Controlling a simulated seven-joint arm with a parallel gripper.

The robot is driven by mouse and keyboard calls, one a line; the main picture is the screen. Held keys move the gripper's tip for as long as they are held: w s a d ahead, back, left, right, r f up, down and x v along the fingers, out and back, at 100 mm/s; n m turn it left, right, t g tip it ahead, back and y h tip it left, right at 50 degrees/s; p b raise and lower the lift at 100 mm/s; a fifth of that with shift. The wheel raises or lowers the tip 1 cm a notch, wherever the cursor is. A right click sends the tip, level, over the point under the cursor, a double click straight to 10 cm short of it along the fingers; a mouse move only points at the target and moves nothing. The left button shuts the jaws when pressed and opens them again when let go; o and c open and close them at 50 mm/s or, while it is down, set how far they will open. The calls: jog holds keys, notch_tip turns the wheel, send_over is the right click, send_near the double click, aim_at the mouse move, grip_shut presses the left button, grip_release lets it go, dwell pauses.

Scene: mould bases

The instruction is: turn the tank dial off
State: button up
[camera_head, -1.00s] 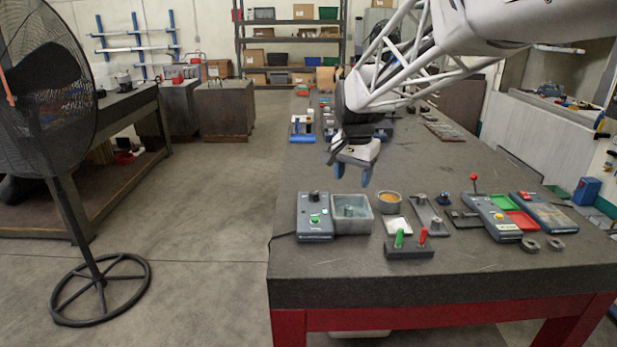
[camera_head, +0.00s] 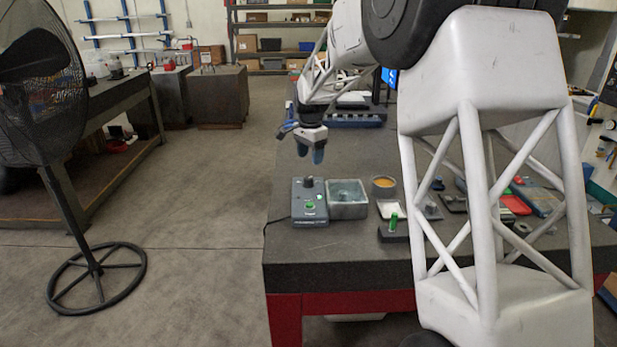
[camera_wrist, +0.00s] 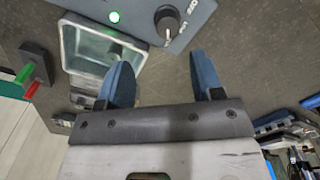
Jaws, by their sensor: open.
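The tank dial is a dark round knob (camera_head: 308,182) on a blue-grey control box (camera_head: 309,214) at the table's left edge. A lit green button (camera_head: 310,205) sits on the same box. The tank (camera_head: 347,200), a grey square basin of water, stands against the box's right side. In the wrist view the knob (camera_wrist: 168,19) shows with a white pointer line and lettering near it, too blurred to read surely. My gripper (camera_head: 310,154) is open and empty, above and behind the box. In the wrist view its blue fingers (camera_wrist: 163,78) are apart and clear of the knob.
A round container with orange contents (camera_head: 383,186), a white square (camera_head: 390,208) and a block with a green lever (camera_head: 393,222) stand right of the tank. My arm hides much of the table's right side. A standing fan (camera_head: 45,110) is on the floor at left.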

aim_at(308, 178)
jog(key=shift+w+a+f, duration=0.25)
jog(key=shift+w+f, duration=0.1)
jog(key=shift+w, duration=0.2)
jog(key=shift+f, duration=3.9)
jog(key=shift+c, duration=0.3)
jog(key=c, duration=0.9)
jog(key=shift+o, duration=0.2)
